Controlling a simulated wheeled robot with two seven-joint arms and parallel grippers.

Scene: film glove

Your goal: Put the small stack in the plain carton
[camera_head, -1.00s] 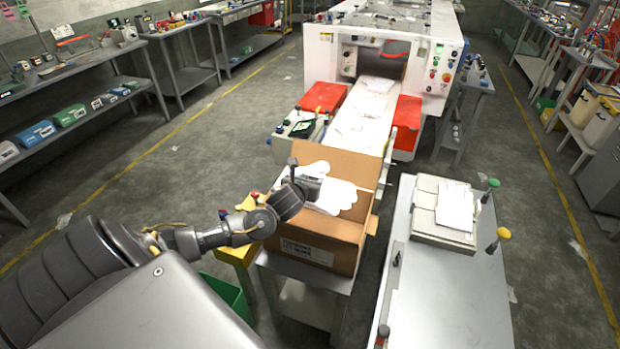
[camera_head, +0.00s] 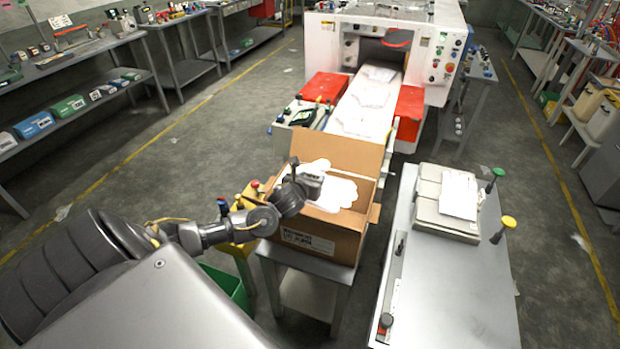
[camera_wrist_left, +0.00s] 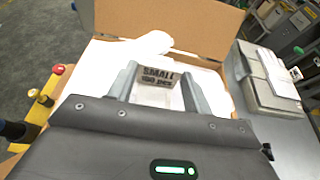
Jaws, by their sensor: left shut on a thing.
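My left gripper (camera_head: 312,186) is shut on the small stack, white film gloves (camera_head: 340,192) with a grey band. In the left wrist view, the band (camera_wrist_left: 158,77) between the two fingers reads "SMALL 100 pcs". The brown carton (camera_head: 345,238) stands open, its back flap upright, with a white label on its front. The gloves are at the carton's mouth, over or partly inside it; their underside is hidden. The carton (camera_wrist_left: 205,30) also shows around the gloves in the left wrist view. My right gripper is not in view.
The carton stands on a small grey stand (camera_head: 305,285). A steel table (camera_head: 450,285) to the right bears a pale stack with a white sheet (camera_head: 458,195). Behind is a white machine (camera_head: 325,40) with more gloves on its conveyor (camera_head: 365,105). A yellow post unit stands left of the carton.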

